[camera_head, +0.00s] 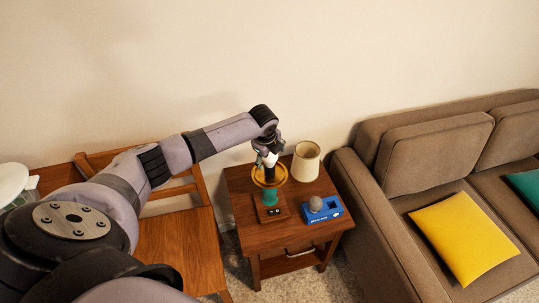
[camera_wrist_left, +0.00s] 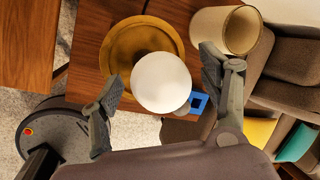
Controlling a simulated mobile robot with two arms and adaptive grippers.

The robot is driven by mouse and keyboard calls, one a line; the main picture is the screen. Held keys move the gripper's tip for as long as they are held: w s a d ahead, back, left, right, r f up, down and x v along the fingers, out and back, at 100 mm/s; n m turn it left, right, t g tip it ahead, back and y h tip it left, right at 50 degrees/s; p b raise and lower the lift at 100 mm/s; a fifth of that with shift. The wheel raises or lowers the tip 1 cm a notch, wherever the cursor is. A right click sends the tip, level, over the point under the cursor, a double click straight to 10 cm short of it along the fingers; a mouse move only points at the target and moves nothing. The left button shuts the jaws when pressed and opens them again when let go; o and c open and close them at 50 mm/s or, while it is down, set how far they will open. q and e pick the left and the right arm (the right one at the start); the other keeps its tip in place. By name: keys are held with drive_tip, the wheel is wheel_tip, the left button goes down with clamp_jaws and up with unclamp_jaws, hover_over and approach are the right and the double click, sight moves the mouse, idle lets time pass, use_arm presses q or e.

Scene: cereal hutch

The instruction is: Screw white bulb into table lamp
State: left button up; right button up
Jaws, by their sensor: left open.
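The table lamp stands on the wooden side table, with a brown base (camera_head: 272,213), a teal stem (camera_head: 269,194) and a wide gold disc (camera_head: 257,177). The disc also shows in the left wrist view (camera_wrist_left: 121,48). The white bulb (camera_head: 270,160) is upright over the disc's middle. It shows as a large white ball in the left wrist view (camera_wrist_left: 161,82), hiding what lies under it, so I cannot tell how it sits in the socket. My left gripper (camera_wrist_left: 163,80) is open, with one finger on each side of the bulb. My right gripper is out of view.
A cream lampshade (camera_head: 306,162) stands behind right of the lamp. A blue box (camera_head: 322,217) with a grey ball (camera_head: 316,203) is at the table's (camera_head: 240,187) front right. A brown sofa (camera_head: 382,240) stands close right, a wooden chair (camera_head: 180,240) left.

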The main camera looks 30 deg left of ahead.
use_arm(q)
drive_tip(key=shift+c, duration=0.5)
drive_tip(key=c, duration=1.1)
drive_tip(key=shift+m+h, duration=0.3)
drive_tip(key=shift+m, duration=0.8)
drive_tip(key=shift+c, duration=0.2)
drive_tip(key=shift+m+h, duration=0.3)
drive_tip(key=shift+m, duration=0.6)
drive_tip(key=shift+b, duration=0.35)
drive_tip(key=m+h+b, duration=0.1)
drive_tip(key=m, duration=0.2)
drive_tip(key=shift+f+b, duration=0.1)
drive_tip(key=shift+b, duration=0.25)
drive_tip(key=shift+m, duration=0.5)
